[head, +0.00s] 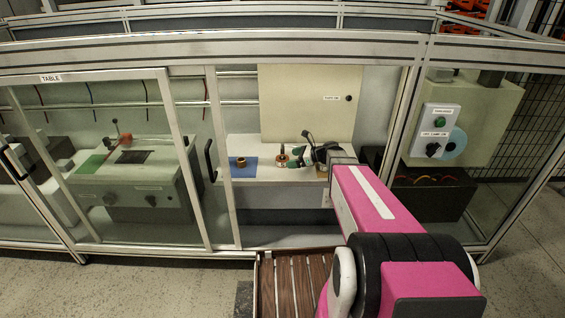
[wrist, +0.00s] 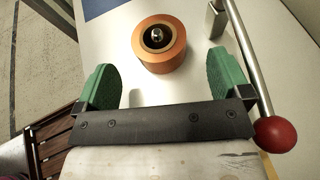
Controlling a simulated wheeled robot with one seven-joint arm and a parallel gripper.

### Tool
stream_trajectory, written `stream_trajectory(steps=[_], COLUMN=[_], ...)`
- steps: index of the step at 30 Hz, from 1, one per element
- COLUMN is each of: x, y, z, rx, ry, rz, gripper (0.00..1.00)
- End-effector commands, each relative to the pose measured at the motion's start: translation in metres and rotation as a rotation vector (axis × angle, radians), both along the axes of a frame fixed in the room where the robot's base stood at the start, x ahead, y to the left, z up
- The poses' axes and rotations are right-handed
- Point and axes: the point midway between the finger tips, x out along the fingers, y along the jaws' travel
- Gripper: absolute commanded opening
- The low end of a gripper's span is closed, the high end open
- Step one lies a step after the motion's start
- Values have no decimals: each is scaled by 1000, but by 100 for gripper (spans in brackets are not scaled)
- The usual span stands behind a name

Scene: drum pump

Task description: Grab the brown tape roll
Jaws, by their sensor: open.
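An orange-brown roll (wrist: 160,45) with a dark core and a metal pin in its middle stands on the white table in the wrist view. In the head view a brown roll (head: 282,159) stands just left of my gripper (head: 298,155). A second brownish ring-shaped roll (head: 240,162) lies on the blue mat, further left. In the wrist view my gripper (wrist: 166,78) is open, with green pads apart and nothing between them. The roll is ahead of the fingertips, roughly centred between them and not touched. My arm hides part of the table's right side.
A lever with a red ball knob (wrist: 275,134) and a metal bar runs close by the right finger. The blue mat (head: 250,174) lies at left on the white table. The cabinet's frame post (head: 225,170) stands left of the opening. A brown slatted surface (head: 288,280) is below.

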Motion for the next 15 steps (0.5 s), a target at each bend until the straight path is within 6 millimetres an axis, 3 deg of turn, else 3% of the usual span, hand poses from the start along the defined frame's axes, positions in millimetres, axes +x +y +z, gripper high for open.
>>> stream_trajectory(steps=[5,15], x=[3,18], y=[9,48], z=[-3,-14], rx=[0,-1], ry=[0,1], rz=[-1,1], gripper=[95,95])
